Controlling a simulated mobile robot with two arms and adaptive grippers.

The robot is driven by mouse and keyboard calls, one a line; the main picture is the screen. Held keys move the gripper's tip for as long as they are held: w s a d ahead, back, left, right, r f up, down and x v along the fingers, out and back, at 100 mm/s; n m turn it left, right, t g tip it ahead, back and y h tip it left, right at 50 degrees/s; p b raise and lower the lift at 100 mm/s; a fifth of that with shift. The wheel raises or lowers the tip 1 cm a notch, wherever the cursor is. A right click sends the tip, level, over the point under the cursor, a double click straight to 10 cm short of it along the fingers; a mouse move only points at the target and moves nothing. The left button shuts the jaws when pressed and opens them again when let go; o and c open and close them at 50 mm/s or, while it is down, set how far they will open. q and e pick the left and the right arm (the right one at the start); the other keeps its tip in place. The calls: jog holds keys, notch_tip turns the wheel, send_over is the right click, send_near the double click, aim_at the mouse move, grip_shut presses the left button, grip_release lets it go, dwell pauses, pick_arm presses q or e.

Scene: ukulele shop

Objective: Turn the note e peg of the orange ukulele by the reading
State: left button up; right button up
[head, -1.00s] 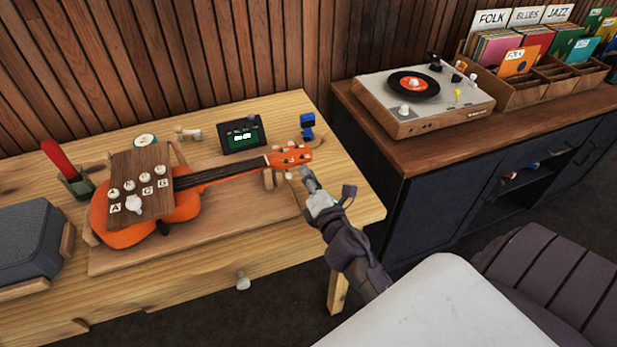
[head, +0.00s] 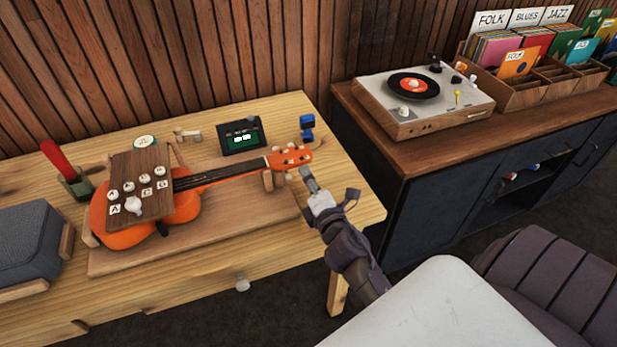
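The orange ukulele (head: 184,205) lies on a wooden board on the workbench, its neck pointing right. Its orange headstock (head: 290,158) carries several small pale pegs; I cannot read which one is E. A dark tuner (head: 243,136) with a lit green reading stands behind the neck; the reading is too small to make out. My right gripper (head: 305,173) is just in front of the headstock, near its front-side pegs. Its fingertips are too small to tell whether they are open or shut, or whether they touch a peg. My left gripper is not in view.
A wooden panel (head: 140,172) with several knobs and letters A, C, G sits over the ukulele's body. A blue clip-like object (head: 307,128) stands behind the headstock. A grey case (head: 28,240) is at left. A record player (head: 425,98) stands on the right cabinet.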

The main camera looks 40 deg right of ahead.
jog(key=shift+s+a+f, duration=0.1)
jog(key=shift+s+a, duration=0.05)
jog(key=shift+s, duration=0.35)
jog(key=v, duration=0.6)
jog(key=shift+s, duration=0.25)
